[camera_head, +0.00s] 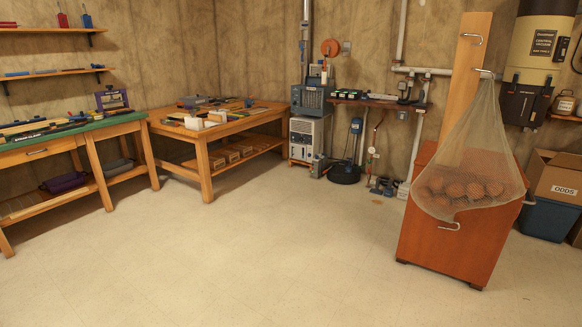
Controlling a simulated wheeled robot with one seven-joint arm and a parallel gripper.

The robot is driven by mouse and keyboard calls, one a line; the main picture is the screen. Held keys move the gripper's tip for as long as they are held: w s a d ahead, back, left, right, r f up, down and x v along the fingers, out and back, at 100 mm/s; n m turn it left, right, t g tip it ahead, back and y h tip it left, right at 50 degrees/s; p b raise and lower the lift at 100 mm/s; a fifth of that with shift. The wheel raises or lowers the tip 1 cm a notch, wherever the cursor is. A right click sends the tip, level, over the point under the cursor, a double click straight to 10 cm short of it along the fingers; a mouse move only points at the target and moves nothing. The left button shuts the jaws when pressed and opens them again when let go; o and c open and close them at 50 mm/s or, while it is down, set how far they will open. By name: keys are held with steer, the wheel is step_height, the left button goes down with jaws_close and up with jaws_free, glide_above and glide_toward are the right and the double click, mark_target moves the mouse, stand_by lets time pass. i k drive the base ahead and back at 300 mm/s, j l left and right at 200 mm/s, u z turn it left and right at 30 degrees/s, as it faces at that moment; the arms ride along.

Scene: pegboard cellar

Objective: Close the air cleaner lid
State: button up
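My gripper is not in view.
Workbenches (225,133) stand at the left and back. A reddish-orange cabinet (440,240) with a tall wooden board and a net of round brown things stands at the right. A cardboard box (553,175) is beyond it. The middle floor (270,245) is clear.

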mark_target(308, 80)
steer(key=i+u, duration=0.35)
steer(key=i, duration=3.95)
steer(key=i+z, duration=0.1)
steer(key=i, duration=0.35)
steer(key=i+j+z, duration=0.1)
steer(key=i, duration=0.4)
steer(key=i+j, duration=0.15)
steer(key=i, duration=0.3)
steer(key=i+j+z, duration=0.15)
steer(key=i, duration=0.3)
steer(key=i+j+z, duration=0.1)
steer(key=i, duration=0.4)
